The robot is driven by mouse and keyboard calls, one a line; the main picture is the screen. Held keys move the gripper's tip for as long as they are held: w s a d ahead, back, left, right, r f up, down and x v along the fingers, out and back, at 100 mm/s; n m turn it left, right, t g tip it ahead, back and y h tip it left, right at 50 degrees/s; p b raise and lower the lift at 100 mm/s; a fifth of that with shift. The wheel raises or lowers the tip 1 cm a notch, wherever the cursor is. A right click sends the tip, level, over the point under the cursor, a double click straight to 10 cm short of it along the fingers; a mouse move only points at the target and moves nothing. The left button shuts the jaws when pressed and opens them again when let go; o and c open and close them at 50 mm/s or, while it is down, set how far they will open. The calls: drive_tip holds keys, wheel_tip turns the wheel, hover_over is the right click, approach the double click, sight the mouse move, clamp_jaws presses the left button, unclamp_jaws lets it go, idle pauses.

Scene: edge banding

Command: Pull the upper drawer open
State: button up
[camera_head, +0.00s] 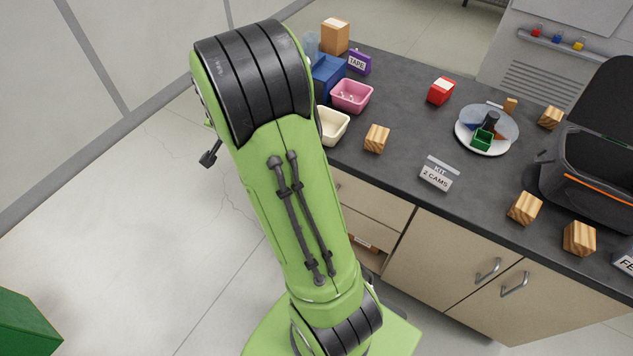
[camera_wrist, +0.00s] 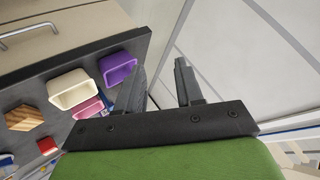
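The upper drawer (camera_head: 372,205) is a pale front just under the dark countertop in the head view, partly hidden by my green arm. It looks shut there. The wrist view shows a pale cabinet front (camera_wrist: 75,32) at upper left with a grey bar handle (camera_wrist: 28,34). I cannot tell for sure that this is the upper drawer. My gripper (camera_wrist: 160,78) is open, with two dark fingers apart and nothing between them. It is clear of the handle, to its right in the wrist view.
The dark countertop (camera_head: 400,160) bears a cream bin (camera_head: 333,126), a pink bin (camera_head: 351,97), wooden blocks, a plate and a black case. A purple bin (camera_wrist: 118,68) stands near the edge. Below the upper drawer is an open gap (camera_head: 368,243).

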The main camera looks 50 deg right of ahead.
drive_tip(key=s+d+f+m+h+p, duration=0.3)
drive_tip(key=d+f+m, duration=0.5)
drive_tip(key=d+f, duration=0.95)
drive_tip(key=s+f+m+t+h, duration=0.2)
drive_tip(key=s+f, duration=0.5)
drive_tip(key=f, duration=0.4)
drive_tip(key=s+a+f+m+t, duration=0.1)
drive_tip(key=s+a+f+m, duration=0.1)
drive_tip(key=s+a+f, duration=0.3)
drive_tip(key=s+a+f+m+t, duration=0.1)
drive_tip(key=s+a+f+m, duration=0.15)
drive_tip(key=s, duration=0.55)
drive_tip(key=shift+n+h, duration=0.35)
drive_tip(key=shift+h, duration=0.05)
drive_tip(key=b+x, duration=1)
drive_tip(key=x, duration=0.1)
drive_tip(key=f+b+x, duration=0.1)
drive_tip(key=b+x, duration=0.4)
drive_tip(key=shift+d, duration=0.4)
drive_tip(key=shift+r, duration=0.1)
drive_tip(key=shift+s, duration=0.1)
clamp_jaws()
